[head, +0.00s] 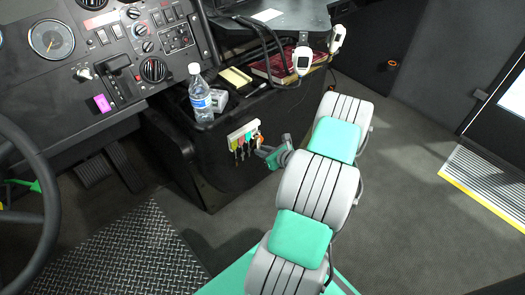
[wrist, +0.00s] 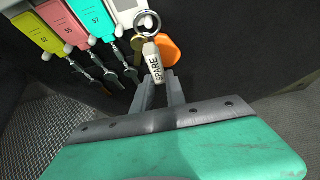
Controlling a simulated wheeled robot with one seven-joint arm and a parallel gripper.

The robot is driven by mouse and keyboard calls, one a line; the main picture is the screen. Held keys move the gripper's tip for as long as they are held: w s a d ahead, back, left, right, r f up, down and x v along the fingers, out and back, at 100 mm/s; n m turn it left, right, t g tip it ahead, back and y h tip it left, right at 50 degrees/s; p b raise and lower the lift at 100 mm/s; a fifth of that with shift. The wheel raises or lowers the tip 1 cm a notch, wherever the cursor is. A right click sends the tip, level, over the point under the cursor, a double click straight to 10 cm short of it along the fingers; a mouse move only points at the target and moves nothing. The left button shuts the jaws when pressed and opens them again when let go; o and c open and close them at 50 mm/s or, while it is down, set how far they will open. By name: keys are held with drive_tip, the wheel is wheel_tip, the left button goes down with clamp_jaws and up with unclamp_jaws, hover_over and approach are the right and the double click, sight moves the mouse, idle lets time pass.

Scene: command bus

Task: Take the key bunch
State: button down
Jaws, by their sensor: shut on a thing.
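The key bunch (wrist: 152,62) hangs from a ring on a hook at the right end of a pale key rack. It has a whitish tag reading SPARE and an orange fob (wrist: 169,50). In the head view its orange part (head: 257,141) is small, beside my gripper (head: 260,151). In the wrist view my gripper (wrist: 160,82) has its grey fingers close together at the lower end of the SPARE tag, shut on the bunch. The ring still appears looped at the hook. The fingers hide part of the bunch.
The key rack (head: 243,131) also bears yellow, pink and teal numbered tags with keys, close left of my gripper. A water bottle (head: 200,95) stands on the console above. The steering wheel (head: 50,205) is at left. The floor at right is clear.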

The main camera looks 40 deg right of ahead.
idle(0.4)
drive_tip(key=shift+s+p, duration=0.3)
drive_tip(key=shift+s, duration=0.8)
drive_tip(key=s+p, duration=0.1)
drive_tip(key=s, duration=0.4)
drive_tip(key=shift+d, duration=0.1)
